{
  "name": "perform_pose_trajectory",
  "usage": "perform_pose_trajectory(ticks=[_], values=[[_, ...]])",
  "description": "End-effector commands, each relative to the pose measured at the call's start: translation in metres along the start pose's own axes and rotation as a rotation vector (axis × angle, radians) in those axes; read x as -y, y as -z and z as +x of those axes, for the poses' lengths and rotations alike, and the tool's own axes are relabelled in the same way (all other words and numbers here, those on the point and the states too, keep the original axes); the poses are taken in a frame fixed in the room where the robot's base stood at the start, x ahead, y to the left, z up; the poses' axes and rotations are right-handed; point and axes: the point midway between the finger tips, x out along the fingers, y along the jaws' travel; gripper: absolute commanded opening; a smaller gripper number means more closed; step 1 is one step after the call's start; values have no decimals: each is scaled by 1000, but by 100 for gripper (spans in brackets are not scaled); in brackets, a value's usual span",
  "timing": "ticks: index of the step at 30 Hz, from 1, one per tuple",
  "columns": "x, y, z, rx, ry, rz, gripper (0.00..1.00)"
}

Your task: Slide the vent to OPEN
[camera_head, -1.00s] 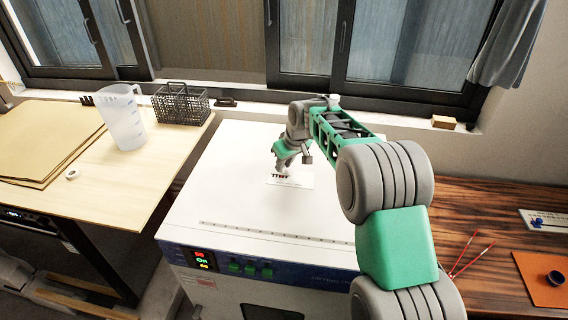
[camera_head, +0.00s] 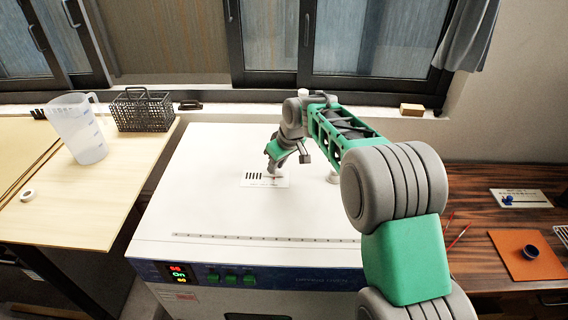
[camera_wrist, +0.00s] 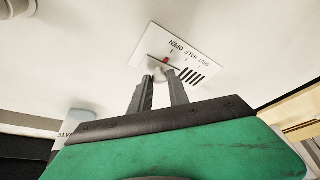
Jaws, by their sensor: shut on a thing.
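The vent plate (camera_head: 251,182) is a white label on top of the white oven, with a row of dark slots at its left. A red pointer (camera_wrist: 166,61) sits by the OPEN end of the scale, close to the OPEN mark. My gripper (camera_wrist: 160,80) is shut on the small pale slider knob (camera_wrist: 159,73) at the plate's edge. In the head view my gripper (camera_head: 271,170) reaches down to the plate's right part; the knob is hidden there.
The oven (camera_head: 210,210) has a lit front panel (camera_head: 180,273) and green switches. A round pale fitting (camera_head: 333,177) stands right of my gripper. A left table holds a jug (camera_head: 78,130) and a black basket (camera_head: 143,112). The oven top around the plate is mostly clear.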

Motion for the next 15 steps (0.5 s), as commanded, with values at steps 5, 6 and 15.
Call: perform_pose_trajectory(ticks=[5, 6, 15], values=[[-4, -4, 0, 7, -3, 10, 0], [-4, -4, 0, 7, -4, 10, 23], [-2, -2, 0, 5, -2, 6, 43]])
